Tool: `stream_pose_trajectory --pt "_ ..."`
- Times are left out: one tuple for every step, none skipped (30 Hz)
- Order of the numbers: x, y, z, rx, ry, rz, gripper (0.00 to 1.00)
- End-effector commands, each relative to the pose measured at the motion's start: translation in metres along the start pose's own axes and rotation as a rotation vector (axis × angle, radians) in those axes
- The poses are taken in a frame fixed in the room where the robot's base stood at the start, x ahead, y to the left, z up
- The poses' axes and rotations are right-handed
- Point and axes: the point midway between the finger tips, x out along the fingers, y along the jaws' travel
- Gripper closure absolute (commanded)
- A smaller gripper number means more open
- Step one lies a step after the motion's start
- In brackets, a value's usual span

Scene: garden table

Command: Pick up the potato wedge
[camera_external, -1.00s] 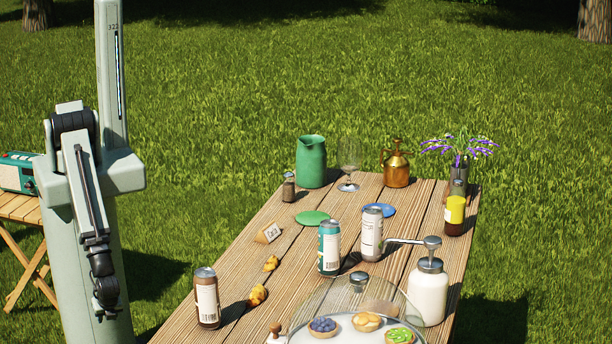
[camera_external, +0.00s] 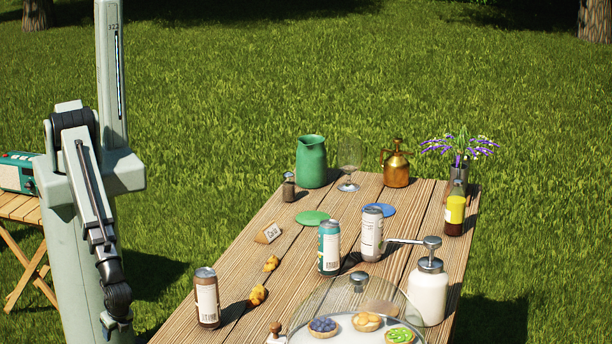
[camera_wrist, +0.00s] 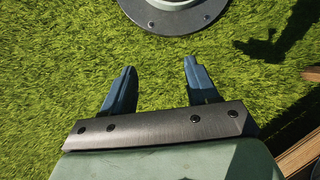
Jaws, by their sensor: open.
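Two small golden-brown pieces lie on the wooden table (camera_external: 290,262) in the external view. The farther piece (camera_external: 271,263) and the nearer, slightly larger piece (camera_external: 257,295) both look like potato wedges; I cannot tell for sure which is the wedge. My gripper (camera_external: 117,325) hangs left of the table, apart from both pieces. In the wrist view its two blue fingers (camera_wrist: 159,80) are spread with only grass between them. No wedge shows in the wrist view.
A brown-and-white can (camera_external: 207,300) stands left of the nearer piece. A teal can (camera_external: 329,248), a grey can (camera_external: 370,233), a pump bottle (camera_external: 428,292) and a glass dome (camera_external: 345,300) over tarts stand to the right. A small sign (camera_external: 268,233) lies farther back.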

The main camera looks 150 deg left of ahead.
Motion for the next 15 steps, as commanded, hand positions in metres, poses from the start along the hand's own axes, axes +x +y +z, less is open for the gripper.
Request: stream_pose_trajectory --pt "-0.014 0.006 -0.018 -0.036 0.016 0.015 0.41" --pt "-0.021 0.008 -0.025 -0.059 0.022 0.023 0.41" --pt "-0.032 0.011 -0.035 -0.090 0.030 0.033 0.41" --pt "-0.040 0.013 -0.042 -0.113 0.036 0.041 0.41" --pt "-0.049 0.016 -0.049 -0.136 0.042 0.049 0.41" --pt "-0.060 0.018 -0.059 -0.167 0.050 0.061 0.41" --pt "-0.069 0.021 -0.065 -0.189 0.054 0.070 0.41" --pt "-0.078 0.022 -0.072 -0.212 0.060 0.079 0.41" --pt "-0.090 0.025 -0.081 -0.242 0.067 0.091 0.41" --pt "-0.100 0.027 -0.087 -0.264 0.073 0.099 0.41" --pt "-0.109 0.029 -0.093 -0.286 0.077 0.108 0.41" --pt "-0.122 0.031 -0.102 -0.315 0.083 0.120 0.41" --pt "-0.131 0.033 -0.108 -0.338 0.087 0.130 0.41" --pt "-0.142 0.035 -0.114 -0.359 0.092 0.140 0.41" --pt "-0.155 0.036 -0.121 -0.388 0.097 0.152 0.41"
